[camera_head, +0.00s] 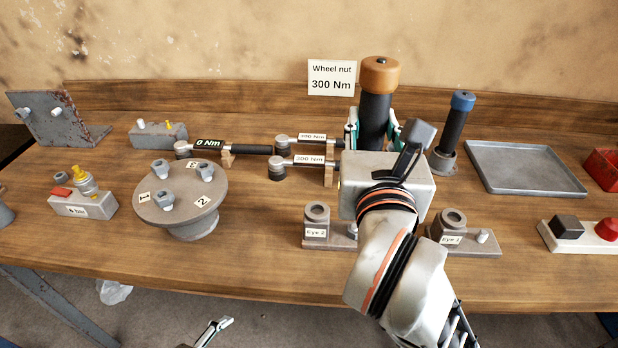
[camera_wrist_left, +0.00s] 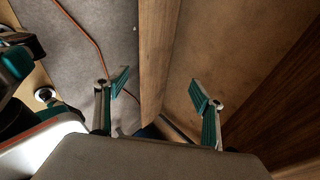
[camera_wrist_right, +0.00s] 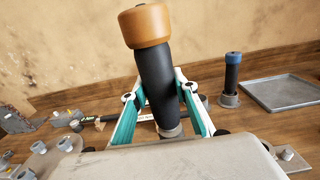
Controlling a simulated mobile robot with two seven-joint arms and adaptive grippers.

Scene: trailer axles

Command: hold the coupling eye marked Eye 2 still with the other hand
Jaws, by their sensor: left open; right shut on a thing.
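The coupling eye marked Eye 2 (camera_head: 317,214) is a grey block with a round eye on top, upright on a flat base at the table's front middle. My right forearm hides part of its base. My right gripper (camera_head: 370,128) is shut on a black handle with an orange cap (camera_head: 380,76), held upright behind Eye 2; it also shows in the right wrist view (camera_wrist_right: 155,85). My left gripper (camera_head: 218,328) is low, in front of the table edge, apart from Eye 2. In the left wrist view its fingers (camera_wrist_left: 160,90) are spread and empty.
Eye 1 (camera_head: 452,222) stands right of my right arm. A round flange with numbered studs (camera_head: 180,205) is left of Eye 2. Torque wrenches (camera_head: 250,149) lie behind. A blue-capped tool (camera_head: 455,125) and a grey tray (camera_head: 525,168) are at the right. Wood is clear between flange and Eye 2.

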